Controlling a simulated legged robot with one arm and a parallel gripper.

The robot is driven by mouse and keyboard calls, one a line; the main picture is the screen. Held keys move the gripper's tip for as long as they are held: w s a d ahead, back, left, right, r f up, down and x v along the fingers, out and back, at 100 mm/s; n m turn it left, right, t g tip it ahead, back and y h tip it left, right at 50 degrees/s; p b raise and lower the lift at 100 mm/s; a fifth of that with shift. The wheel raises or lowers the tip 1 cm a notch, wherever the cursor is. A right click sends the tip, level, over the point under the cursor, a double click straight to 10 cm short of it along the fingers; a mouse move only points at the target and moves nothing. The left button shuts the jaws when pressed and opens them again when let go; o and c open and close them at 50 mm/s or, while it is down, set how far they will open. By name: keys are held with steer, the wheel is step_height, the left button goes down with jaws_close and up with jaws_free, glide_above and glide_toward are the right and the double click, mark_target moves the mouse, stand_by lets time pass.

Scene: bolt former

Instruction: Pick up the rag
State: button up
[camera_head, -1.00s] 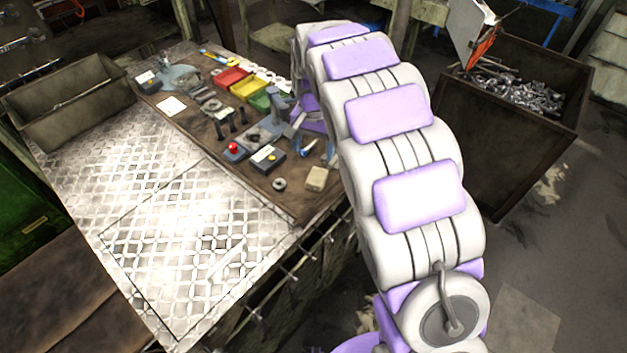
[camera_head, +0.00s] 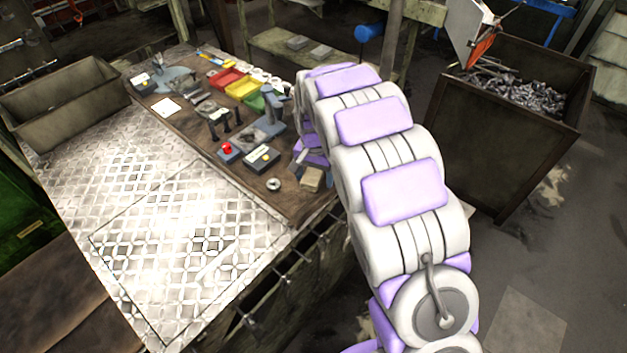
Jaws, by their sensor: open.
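A small beige, folded-looking piece (camera_head: 311,180), which appears to be the rag, lies on the brown work board near its front right edge. My gripper (camera_head: 301,158) is just above and behind it, close to the rag's far side. The gripper is small in view and partly hidden behind my white and purple arm. Its jaws are open, with nothing seen between them. I cannot tell whether a fingertip touches the rag.
A metal ring (camera_head: 273,184) and a grey box with a yellow label (camera_head: 262,159) lie left of the rag. A red button box (camera_head: 228,152) and coloured bins (camera_head: 243,87) stand farther back. A scrap bin (camera_head: 480,150) stands right of my arm. The tread plate (camera_head: 150,230) is clear.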

mark_target(313, 176)
steer(key=shift+a, duration=0.15)
steer(key=shift+a, duration=0.45)
steer(key=c, duration=0.5)
steer(key=shift+d, duration=0.35)
steer(key=c, duration=0.5)
steer(key=shift+c, duration=0.2)
steer(key=shift+a+r, duration=0.2)
steer(key=shift+r, duration=0.2)
step_height(313, 176, up, 3)
steer(key=shift+f+p, duration=0.2)
steer(key=shift+p, duration=0.45)
steer(key=shift+s+d+r, duration=0.15)
steer(key=shift+d+r, duration=0.05)
steer(key=shift+d, duration=0.05)
steer(key=s+d+r+p, duration=0.1)
steer(key=s+d+p, duration=0.1)
steer(key=s+d, duration=0.8)
steer(key=shift+s+d+r+p, duration=0.15)
steer(key=shift+s+p, duration=0.15)
steer(key=shift+s, duration=0.55)
